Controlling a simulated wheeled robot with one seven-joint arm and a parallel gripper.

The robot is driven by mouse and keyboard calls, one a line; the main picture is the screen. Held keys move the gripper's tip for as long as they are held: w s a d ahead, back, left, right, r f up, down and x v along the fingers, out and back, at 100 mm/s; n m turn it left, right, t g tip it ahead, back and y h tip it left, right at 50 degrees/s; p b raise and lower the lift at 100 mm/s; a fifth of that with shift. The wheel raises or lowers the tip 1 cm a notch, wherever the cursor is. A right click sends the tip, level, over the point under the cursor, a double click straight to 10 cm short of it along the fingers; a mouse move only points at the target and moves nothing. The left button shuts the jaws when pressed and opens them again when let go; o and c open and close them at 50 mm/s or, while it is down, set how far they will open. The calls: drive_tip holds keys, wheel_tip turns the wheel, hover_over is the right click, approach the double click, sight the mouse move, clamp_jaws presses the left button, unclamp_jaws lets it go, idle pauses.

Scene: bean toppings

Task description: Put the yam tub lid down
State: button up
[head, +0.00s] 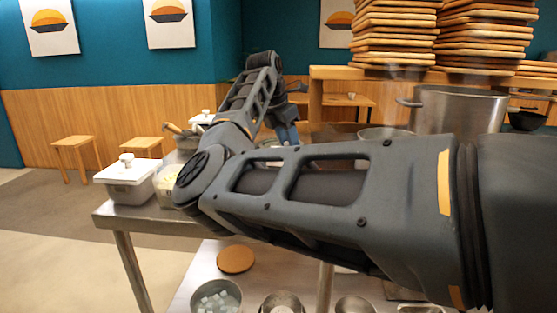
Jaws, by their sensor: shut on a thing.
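My gripper (288,134) is beyond my bent arm, pointing down over the far part of the steel counter. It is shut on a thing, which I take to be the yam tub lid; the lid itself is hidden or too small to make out. A round tub (168,191) with pale yellow contents stands uncovered on the counter, partly behind my arm's elbow. I cannot tell whether it is the yam tub.
Another white lid with a knob (203,118) shows farther back. A big steel pot (460,112) and stacked wooden trays (393,35) are at right. Bowls and a round wooden board (236,259) lie on the lower shelf.

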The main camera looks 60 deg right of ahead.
drive_tip(key=w+f, duration=0.2)
drive_tip(key=w, duration=0.1)
drive_tip(key=shift+w+a+f, duration=0.15)
drive_tip(key=shift+a, duration=0.05)
drive_tip(key=shift+f, duration=1.85)
drive_tip(key=shift+f, duration=0.15)
drive_tip(key=o, duration=1)
drive_tip(key=v, duration=1.2)
drive_tip(key=shift+a, duration=0.1)
